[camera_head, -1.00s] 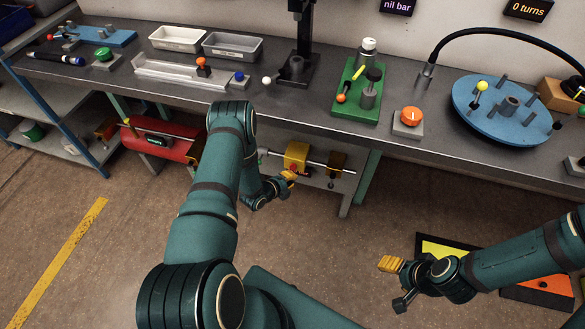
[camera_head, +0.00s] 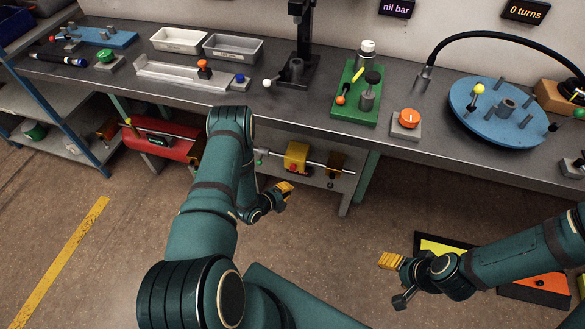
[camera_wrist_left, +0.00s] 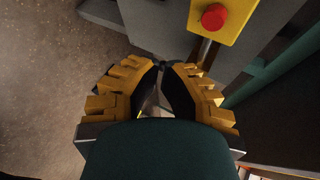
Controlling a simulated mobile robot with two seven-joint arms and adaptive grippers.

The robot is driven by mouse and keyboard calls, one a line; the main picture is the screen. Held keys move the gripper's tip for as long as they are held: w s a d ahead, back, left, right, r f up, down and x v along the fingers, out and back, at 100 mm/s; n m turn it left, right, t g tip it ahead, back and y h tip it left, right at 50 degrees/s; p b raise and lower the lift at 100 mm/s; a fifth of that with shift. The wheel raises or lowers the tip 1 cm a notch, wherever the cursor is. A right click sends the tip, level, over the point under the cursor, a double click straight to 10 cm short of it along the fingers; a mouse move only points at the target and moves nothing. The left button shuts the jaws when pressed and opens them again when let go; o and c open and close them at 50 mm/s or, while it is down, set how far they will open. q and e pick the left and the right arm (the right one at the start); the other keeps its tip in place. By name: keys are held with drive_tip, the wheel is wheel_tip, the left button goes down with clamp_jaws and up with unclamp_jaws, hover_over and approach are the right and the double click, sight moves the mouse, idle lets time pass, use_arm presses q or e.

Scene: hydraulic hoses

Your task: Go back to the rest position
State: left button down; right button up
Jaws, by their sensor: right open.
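My left gripper (camera_head: 281,196) hangs in front of the bench, below its front edge, with yellow finger pads.
The bench top (camera_head: 215,93) carries trays, a green fixture (camera_head: 345,113), an orange button and a blue disc (camera_head: 470,118). Under it are a red cylinder (camera_head: 158,143) and a yellow block with red button (camera_head: 297,157), shown in the left wrist view (camera_wrist_left: 222,17). Open floor lies left.

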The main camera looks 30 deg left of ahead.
idle(0.8)
use_arm(q)
drive_tip(key=s+d+r+n+g, duration=0.2)
drive_tip(key=d+r+n+g, duration=0.3)
drive_tip(key=d+r+n, duration=0.45)
drive_tip(key=s+d+r+n+g+h, duration=0.1)
drive_tip(key=s+d+r+n+g, duration=0.4)
drive_tip(key=s+d+r+n, duration=0.3)
drive_tip(key=s+d+n, duration=0.3)
drive_tip(key=s+n, duration=0.1)
drive_tip(key=s, duration=0.1)
drive_tip(key=shift+s+d+g, duration=0.2)
drive_tip(key=shift+d+g, duration=0.1)
drive_tip(key=shift+d, duration=0.05)
